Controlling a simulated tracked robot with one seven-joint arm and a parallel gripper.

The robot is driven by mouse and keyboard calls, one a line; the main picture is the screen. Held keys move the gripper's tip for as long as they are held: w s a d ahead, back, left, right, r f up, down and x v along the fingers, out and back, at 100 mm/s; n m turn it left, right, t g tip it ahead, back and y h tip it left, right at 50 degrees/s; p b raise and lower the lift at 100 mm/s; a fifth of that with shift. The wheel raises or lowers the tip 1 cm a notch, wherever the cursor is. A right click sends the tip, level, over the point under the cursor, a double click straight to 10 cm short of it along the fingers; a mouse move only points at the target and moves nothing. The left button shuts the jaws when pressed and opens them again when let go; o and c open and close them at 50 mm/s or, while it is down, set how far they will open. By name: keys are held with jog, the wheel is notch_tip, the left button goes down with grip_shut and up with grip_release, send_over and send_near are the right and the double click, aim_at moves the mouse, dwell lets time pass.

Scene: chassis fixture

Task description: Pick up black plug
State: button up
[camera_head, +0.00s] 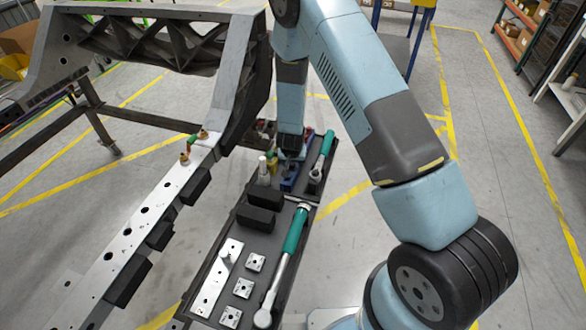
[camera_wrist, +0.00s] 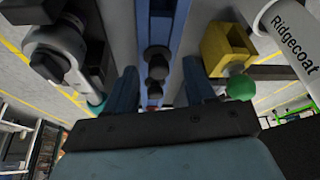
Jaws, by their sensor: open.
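Small dark, round-ended pieces that look like black plugs (camera_wrist: 157,57) sit on a blue holder (camera_wrist: 158,28) in the wrist view. My gripper (camera_wrist: 160,68) is open, with one blue finger on each side of them. I cannot tell whether either finger touches them. In the head view my gripper (camera_head: 290,155) points down over the far part of the dark tray, at the blue holder (camera_head: 289,183). The arm hides the plugs there.
The tray (camera_head: 215,279) also holds black blocks (camera_head: 256,217), a teal-handled ratchet (camera_head: 290,246), another teal-handled tool (camera_head: 324,152) and metal plates. A white "Ridgecoat" bottle (camera_wrist: 292,35) and a yellow block (camera_wrist: 226,48) stand close by. The chassis frame (camera_head: 240,70) is left.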

grip_shut()
dwell(0.6)
